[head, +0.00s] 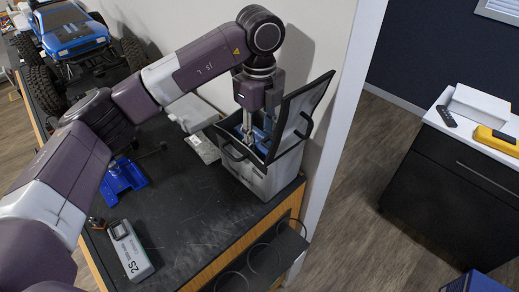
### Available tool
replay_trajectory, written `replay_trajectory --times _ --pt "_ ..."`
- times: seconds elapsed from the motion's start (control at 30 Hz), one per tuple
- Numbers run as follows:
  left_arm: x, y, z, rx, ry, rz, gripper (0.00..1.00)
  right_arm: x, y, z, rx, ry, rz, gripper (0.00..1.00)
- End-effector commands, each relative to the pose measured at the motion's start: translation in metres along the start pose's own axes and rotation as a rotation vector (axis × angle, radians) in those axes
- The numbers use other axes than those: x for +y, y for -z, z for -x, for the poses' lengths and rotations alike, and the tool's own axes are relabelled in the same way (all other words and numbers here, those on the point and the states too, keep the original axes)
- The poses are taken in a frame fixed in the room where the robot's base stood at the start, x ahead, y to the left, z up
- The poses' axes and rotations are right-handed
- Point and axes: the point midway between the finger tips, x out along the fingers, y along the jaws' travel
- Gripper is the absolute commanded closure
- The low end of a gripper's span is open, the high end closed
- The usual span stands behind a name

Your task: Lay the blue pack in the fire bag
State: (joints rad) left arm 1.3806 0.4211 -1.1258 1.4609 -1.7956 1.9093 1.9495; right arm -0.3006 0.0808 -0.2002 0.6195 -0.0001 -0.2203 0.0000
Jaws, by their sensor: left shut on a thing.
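The fire bag (262,180) is a grey box-shaped case with a dark rim and handle. It stands at the right end of the dark bench with its lid (300,112) raised on the right. My left gripper (248,135) points straight down into the bag's opening. It is shut on the blue pack (261,138), which shows only in part between the fingers and the lid. The bag's front wall hides the pack's lower part, so I cannot tell whether it touches the bag's floor. My right gripper is not in view.
A blue crawler truck (74,35) stands at the bench's far left. A blue stand (122,178), a grey charger marked 2S (130,250) and a pale box (202,147) are on the bench. A dark cabinet (455,175) stands apart at right.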

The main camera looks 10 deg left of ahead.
Motion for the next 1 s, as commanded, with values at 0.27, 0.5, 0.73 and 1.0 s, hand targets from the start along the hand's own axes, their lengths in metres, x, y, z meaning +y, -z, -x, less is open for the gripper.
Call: replay_trajectory --times 0.27,0.5,0.73,1.0 --pt "0.0 0.0 -0.022 0.001 0.0 -0.002 1.0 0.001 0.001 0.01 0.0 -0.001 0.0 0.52" --pt "0.0 0.0 -0.054 0.001 -0.001 0.0 1.0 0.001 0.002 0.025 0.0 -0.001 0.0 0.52" --pt "0.0 0.0 -0.059 0.0 0.002 -0.001 1.0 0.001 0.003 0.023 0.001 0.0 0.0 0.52" --pt "0.0 0.0 -0.063 0.0 0.0 -0.001 0.59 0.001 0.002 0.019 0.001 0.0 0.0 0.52"
